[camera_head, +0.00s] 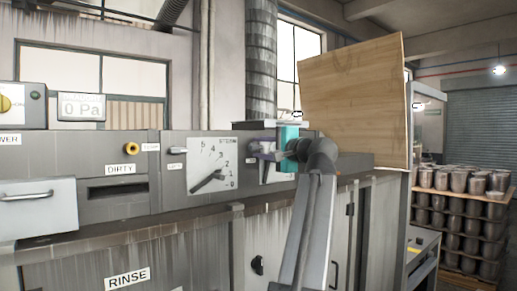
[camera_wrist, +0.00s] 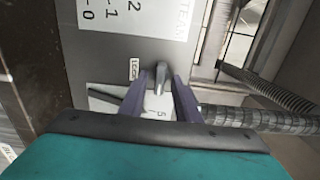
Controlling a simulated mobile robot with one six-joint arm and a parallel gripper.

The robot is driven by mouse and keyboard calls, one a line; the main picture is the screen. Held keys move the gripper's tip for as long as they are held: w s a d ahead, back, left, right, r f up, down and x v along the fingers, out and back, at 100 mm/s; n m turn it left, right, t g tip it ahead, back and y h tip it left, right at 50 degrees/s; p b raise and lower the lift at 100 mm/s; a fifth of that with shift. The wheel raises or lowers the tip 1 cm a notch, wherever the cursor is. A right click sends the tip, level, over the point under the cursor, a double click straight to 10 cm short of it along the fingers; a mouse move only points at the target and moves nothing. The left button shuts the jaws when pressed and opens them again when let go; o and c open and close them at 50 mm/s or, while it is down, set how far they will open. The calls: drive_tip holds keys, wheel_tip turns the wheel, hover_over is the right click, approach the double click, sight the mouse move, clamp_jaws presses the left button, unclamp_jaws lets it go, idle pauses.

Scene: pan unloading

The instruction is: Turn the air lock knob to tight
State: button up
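A small grey knob (camera_wrist: 161,74) stands out from the grey machine panel in the wrist view, beside a small label (camera_wrist: 134,68) whose print I cannot read surely. My gripper (camera_wrist: 160,80) has its two purple fingers apart, one on each side of the knob. A narrow gap seems to show on both sides, though contact is hard to judge. In the head view my gripper (camera_head: 257,150) is at the panel, between the two white dials. Its fingers and teal body hide the knob there. The knob's tight mark is not readable.
A white steam dial (camera_head: 213,165) is left of my gripper, and a second dial (camera_head: 275,168) is partly hidden behind it. A ledge (camera_head: 130,232) runs below the panel. A wooden board (camera_head: 352,100) stands to the right. Stacked pots (camera_head: 465,182) are farther right.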

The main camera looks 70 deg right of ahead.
drive_tip(key=shift+s+a, duration=0.15)
drive_tip(key=b+v, duration=0.4)
drive_tip(key=v, duration=0.9)
drive_tip(key=shift+s+b, duration=0.25)
drive_tip(key=shift+b, duration=0.15)
